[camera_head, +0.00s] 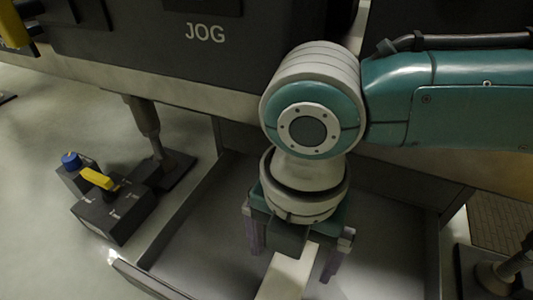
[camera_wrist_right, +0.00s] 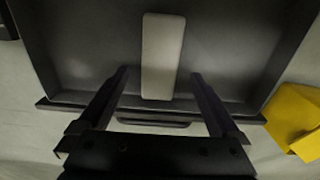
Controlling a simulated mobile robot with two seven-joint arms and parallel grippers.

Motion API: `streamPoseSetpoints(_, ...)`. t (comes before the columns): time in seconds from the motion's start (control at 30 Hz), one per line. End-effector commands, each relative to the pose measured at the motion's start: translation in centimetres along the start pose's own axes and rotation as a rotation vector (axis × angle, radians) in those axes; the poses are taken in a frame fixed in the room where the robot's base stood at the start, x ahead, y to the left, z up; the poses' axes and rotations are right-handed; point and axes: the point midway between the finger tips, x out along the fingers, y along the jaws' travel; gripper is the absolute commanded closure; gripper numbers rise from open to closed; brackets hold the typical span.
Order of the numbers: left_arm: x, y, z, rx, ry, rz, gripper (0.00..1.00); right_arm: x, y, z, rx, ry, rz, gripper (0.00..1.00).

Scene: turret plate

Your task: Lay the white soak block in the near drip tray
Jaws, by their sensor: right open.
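The white soak block (camera_head: 283,280), a pale oblong bar, is partly hidden under my right gripper (camera_head: 293,262) in the head view. In the right wrist view the block (camera_wrist_right: 162,50) lies lengthwise inside the dark drip tray (camera_wrist_right: 95,97), its near end close to the tray's front rim. The tray (camera_head: 190,262) also shows in the head view. My right gripper (camera_wrist_right: 160,75) is open and points down over the tray. Its fingers stand apart on either side of the block, with gaps on both sides. My left gripper is not in view.
A dark machine housing marked JOG (camera_head: 205,33) hangs above the tray. A control box (camera_head: 115,210) with a yellow handle and a blue knob stands on the floor at left. A yellow object (camera_wrist_right: 292,115) lies right of the tray in the wrist view. Machine feet flank the tray.

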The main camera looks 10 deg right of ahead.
Motion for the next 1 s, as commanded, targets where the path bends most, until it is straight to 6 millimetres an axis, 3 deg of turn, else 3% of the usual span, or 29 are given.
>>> streamPoseSetpoints(0.03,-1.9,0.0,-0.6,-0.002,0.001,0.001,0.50,-2.3,0.0,0.1,0.000,-0.001,0.000,0.01)
streamPoseSetpoints(0.23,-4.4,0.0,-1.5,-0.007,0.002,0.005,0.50,-6.0,0.0,0.1,0.001,-0.001,0.001,0.01)
streamPoseSetpoints(0.4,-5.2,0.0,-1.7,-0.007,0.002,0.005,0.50,-7.3,0.0,0.1,0.002,-0.001,0.000,0.01)
streamPoseSetpoints(0.63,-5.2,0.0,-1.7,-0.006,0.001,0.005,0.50,-7.3,0.1,-0.4,0.009,0.007,0.007,0.01)
streamPoseSetpoints(0.73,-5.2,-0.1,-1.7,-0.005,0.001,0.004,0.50,-7.2,0.8,-2.4,0.061,0.043,0.046,0.01)
streamPoseSetpoints(0.83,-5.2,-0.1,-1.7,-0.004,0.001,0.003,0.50,-7.6,2.0,-6.1,0.205,0.122,0.130,0.01)
streamPoseSetpoints(0.9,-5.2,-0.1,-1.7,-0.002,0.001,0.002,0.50,-8.5,3.0,-8.5,0.392,0.196,0.206,0.01)
streamPoseSetpoints(1.0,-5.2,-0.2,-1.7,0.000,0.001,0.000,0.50,-10.0,3.2,-9.9,0.736,0.290,0.296,0.01)
